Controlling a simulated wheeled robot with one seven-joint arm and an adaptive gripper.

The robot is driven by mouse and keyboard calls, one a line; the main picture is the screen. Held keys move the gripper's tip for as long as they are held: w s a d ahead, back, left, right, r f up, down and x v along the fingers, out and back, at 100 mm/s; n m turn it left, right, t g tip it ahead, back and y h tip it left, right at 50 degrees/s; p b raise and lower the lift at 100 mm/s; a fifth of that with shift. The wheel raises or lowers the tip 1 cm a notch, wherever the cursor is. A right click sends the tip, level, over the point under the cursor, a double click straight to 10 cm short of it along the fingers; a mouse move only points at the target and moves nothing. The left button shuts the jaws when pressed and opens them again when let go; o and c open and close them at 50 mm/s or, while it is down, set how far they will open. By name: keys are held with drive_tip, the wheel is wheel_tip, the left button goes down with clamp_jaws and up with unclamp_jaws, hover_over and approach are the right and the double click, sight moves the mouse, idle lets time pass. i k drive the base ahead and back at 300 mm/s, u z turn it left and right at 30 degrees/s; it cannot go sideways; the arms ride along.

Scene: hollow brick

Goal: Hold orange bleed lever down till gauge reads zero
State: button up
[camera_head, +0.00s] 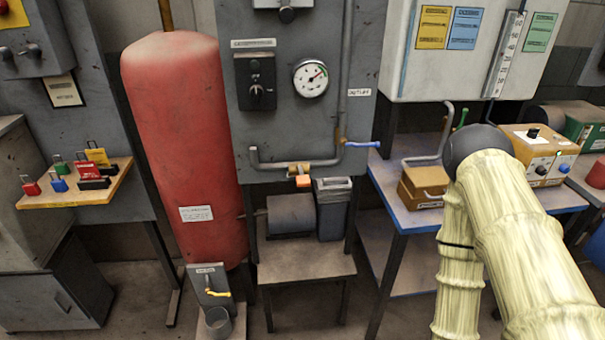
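My arm, in a cream sleeve, is at the right, well apart from the lever. My gripper is not in view.
A blue-handled valve (362,144) is right of the lever. A small table (305,268) below holds a dark bin (333,208). A red tank (186,145) stands left. A blue workbench (396,215) with boxes is right. A yellow lever (217,293) is near the floor.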

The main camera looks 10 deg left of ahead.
sight(302, 180)
drive_tip(key=z, duration=3.05)
drive_tip(key=k, duration=1.3)
drive_tip(key=u, duration=2.3)
